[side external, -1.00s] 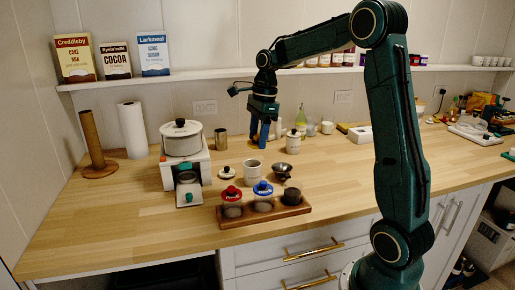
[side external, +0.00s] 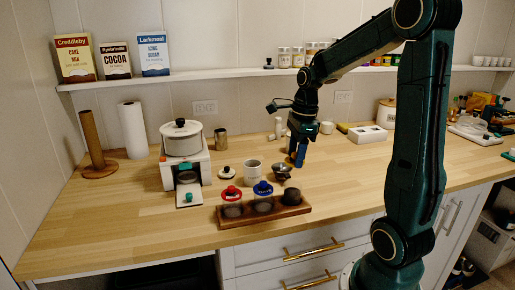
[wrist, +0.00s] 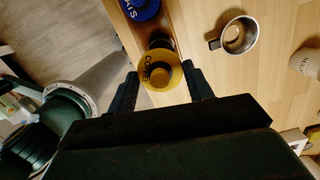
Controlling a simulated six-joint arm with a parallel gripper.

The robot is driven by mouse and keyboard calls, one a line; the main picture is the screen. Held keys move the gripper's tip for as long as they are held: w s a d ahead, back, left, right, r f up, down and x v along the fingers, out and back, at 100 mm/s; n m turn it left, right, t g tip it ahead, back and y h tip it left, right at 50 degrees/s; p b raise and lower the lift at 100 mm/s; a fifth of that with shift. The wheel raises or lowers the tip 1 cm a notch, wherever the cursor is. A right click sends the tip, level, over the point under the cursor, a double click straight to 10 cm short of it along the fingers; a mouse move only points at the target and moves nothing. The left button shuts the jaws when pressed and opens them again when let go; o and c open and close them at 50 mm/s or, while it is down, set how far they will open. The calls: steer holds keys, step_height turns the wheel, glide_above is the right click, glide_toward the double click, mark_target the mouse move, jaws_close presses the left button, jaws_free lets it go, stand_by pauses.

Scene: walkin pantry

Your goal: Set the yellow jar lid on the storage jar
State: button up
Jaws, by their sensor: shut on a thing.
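My gripper (side external: 298,162) hangs above the counter behind the right end of the wooden tray (side external: 225,224). In the wrist view my gripper (wrist: 161,72) is shut on the yellow jar lid (wrist: 159,81), a round lid with dark lettering and a raised knob. The lid cannot be made out in the side view. The dark, lidless storage jar (side external: 292,197) stands in the tray's right place. In the wrist view, part of a dark round shape (wrist: 163,43), seemingly this jar, shows past the lid; the lid hides the rest.
A red-lidded jar (side external: 232,194) and a blue-lidded jar (side external: 263,189) fill the tray's other places. A metal cup (side external: 281,173) stands close to my gripper; it also shows in the wrist view (wrist: 237,37). A white mug (side external: 252,174) stands behind the tray. The front counter is clear.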

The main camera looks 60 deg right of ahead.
steer(key=shift+f, duration=0.15)
step_height(320, 180, down, 6)
stand_by(0.8)
steer(key=shift+f, duration=0.55)
stand_by(2.5)
steer(key=o, duration=1.5)
steer(key=shift+r, duration=0.15)
steer(key=shift+r, duration=3.35)
steer(key=shift+a, duration=0.1)
